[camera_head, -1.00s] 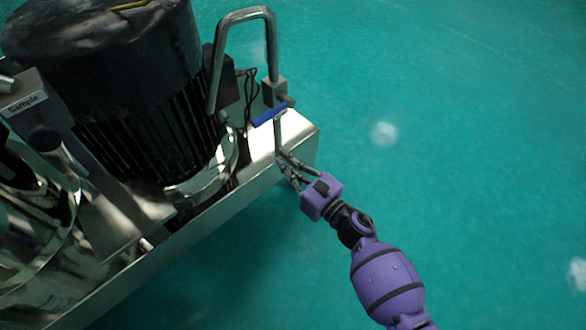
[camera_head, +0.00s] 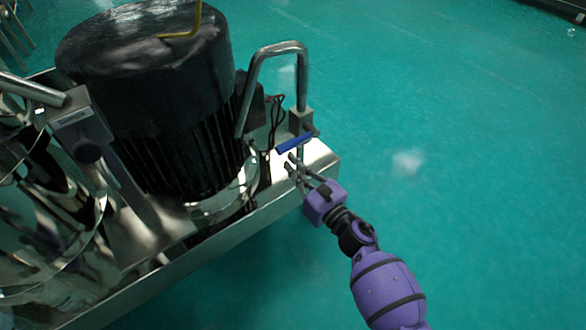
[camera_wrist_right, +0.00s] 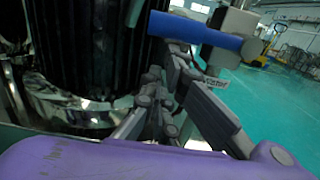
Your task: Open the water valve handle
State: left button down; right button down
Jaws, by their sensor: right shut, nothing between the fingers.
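The water valve handle is a blue lever (camera_head: 294,143) on the valve at the foot of the bent steel pipe (camera_head: 301,75), at the machine's right corner. It also shows in the right wrist view (camera_wrist_right: 190,30), lying across the top middle. My right gripper (camera_head: 291,162) has a purple body and grey fingers. Its fingertips are just below the blue lever in the head view. In the wrist view the fingers (camera_wrist_right: 165,85) are together below the lever, with nothing between them. I cannot tell whether they touch it. My left gripper is not in view.
The black ribbed motor (camera_head: 150,85) stands left of the valve on the shiny steel base (camera_head: 200,248). Dark wires (camera_head: 272,120) hang beside the pipe. The green floor (camera_head: 470,200) to the right is clear. A cart (camera_wrist_right: 267,45) stands far off in the wrist view.

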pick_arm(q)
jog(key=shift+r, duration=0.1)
pick_arm(e)
jog(key=shift+r, duration=0.1)
pick_arm(q)
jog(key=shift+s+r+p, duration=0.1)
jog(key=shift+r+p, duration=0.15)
jog(key=shift+p, duration=0.05)
pick_arm(e)
jog(key=shift+s+a+r+m, duration=0.1)
jog(key=shift+a+r+m, duration=0.1)
jog(key=shift+m, duration=0.2)
